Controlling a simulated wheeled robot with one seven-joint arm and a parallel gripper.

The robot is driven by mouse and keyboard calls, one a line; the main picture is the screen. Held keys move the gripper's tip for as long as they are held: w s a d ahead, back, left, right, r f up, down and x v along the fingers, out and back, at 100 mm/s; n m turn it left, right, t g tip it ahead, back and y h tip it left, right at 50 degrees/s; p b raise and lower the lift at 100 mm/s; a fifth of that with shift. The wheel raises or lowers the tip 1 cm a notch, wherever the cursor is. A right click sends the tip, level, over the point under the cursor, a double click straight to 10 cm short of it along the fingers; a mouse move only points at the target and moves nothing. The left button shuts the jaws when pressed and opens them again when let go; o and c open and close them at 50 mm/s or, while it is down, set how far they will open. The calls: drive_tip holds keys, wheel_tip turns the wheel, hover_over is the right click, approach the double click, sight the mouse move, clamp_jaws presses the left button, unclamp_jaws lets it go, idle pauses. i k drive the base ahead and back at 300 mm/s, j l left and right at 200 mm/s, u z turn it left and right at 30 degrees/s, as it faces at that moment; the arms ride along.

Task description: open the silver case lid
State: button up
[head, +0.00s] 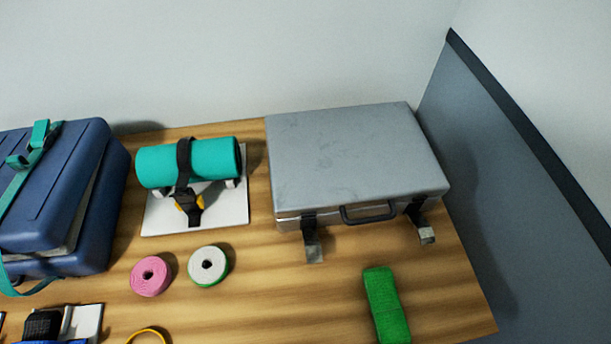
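The silver case (355,158) lies flat at the back right of the wooden table, its grey lid shut. A black handle (368,212) is on its front side. Two black straps with silver metal ends hang at the front, one left (312,238) and one right (422,226) of the handle. The metal ends rest out on the table in front of the case. I cannot tell whether the straps are fastened to the lid. My gripper is not in view.
A teal roll (198,162) is strapped on a white plate (232,212) left of the case. A blue case (62,190) with a teal strap stands far left. A pink roll (150,276), a white-green roll (208,266) and a green strap bundle (386,305) lie in front. Walls stand behind and right.

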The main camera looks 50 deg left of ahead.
sight(341, 159)
drive_tip(key=u, duration=0.8)
drive_tip(key=k+j+z, duration=0.2)
drive_tip(key=z, duration=0.15)
drive_tip(key=k+j+z, duration=0.1)
drive_tip(key=k+z, duration=0.25)
drive_tip(key=i, duration=0.05)
